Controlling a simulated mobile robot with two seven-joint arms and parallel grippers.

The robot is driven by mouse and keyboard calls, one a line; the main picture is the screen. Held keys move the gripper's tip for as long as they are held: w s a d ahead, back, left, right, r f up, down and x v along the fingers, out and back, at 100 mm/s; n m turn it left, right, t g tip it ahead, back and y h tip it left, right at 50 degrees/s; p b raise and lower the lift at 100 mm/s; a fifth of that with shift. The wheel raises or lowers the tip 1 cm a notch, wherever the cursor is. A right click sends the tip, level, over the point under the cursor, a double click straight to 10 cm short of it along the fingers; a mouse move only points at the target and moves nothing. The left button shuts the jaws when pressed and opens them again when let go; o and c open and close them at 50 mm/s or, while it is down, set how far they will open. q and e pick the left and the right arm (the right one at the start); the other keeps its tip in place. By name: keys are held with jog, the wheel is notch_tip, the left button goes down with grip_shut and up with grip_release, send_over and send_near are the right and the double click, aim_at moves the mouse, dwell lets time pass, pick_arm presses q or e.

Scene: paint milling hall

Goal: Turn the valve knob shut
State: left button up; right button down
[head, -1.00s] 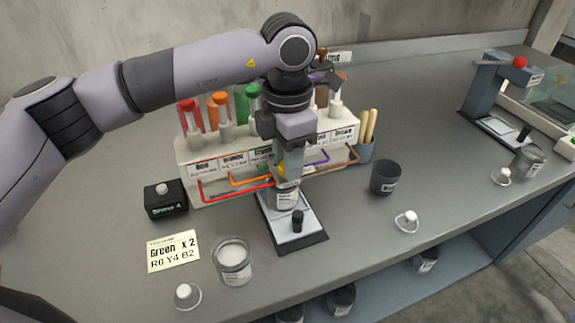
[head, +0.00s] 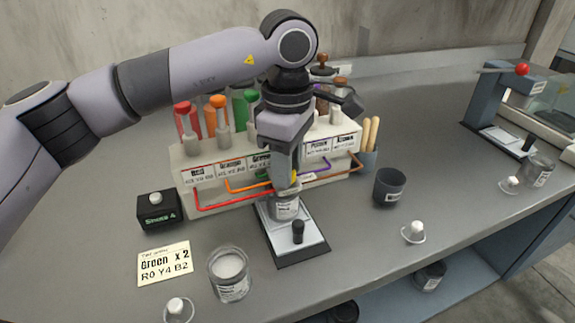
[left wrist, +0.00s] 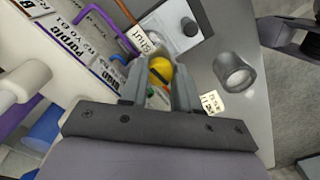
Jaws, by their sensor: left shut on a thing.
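The valve knob (left wrist: 161,70) is yellow and sits between the two fingers of my left gripper (left wrist: 158,88) in the left wrist view. The gripper is shut on it. In the head view my left gripper (head: 288,182) points down at the front of the white dispenser rack (head: 190,178), and the fingers cover most of the knob. A small label reading "Shut" (left wrist: 149,40) is beside the fingers in the left wrist view. My right gripper is not in view.
A glass jar (head: 285,209) stands on a plate with a black knob (head: 298,231), just below my left gripper. Another jar (head: 230,274), a recipe card (head: 165,262), a black box (head: 158,210) and a dark cup (head: 389,187) stand around.

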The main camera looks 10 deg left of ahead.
pick_arm(q)
jog(key=shift+r+m, duration=0.1)
jog(key=shift+m, duration=0.5)
jog(key=o, duration=1.1)
jog(key=shift+c, duration=0.2)
jog(key=shift+r, duration=3.55)
